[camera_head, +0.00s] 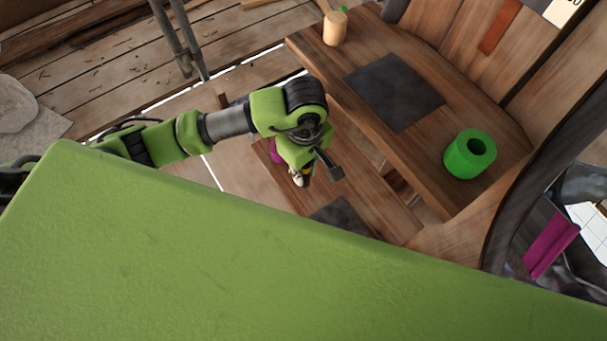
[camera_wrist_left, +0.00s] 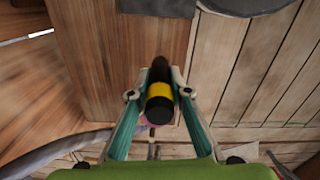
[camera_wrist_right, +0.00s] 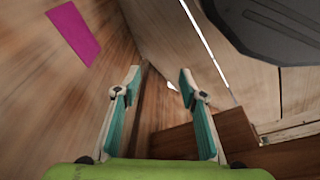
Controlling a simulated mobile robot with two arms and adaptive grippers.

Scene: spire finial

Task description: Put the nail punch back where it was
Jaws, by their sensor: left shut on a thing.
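My left gripper (camera_head: 302,178) is over the lower wooden bench, its hand tilted downward. In the left wrist view its fingers are shut on a dark rod-like tool with a yellow band, which I take to be the nail punch (camera_wrist_left: 160,92). The punch lies between the two fingertips, its black end towards the camera. Its far end is hard to make out. My right gripper (camera_wrist_right: 158,78) shows only in the right wrist view; its fingers are apart with nothing between them. It is outside the head view.
A dark square patch (camera_head: 395,90) and a green hollow cylinder (camera_head: 470,155) are on the wooden table. A wooden mallet (camera_head: 335,28) is at its far corner. Another dark patch (camera_head: 343,213) lies on the lower bench. A magenta patch (camera_wrist_right: 74,32) shows in the right wrist view.

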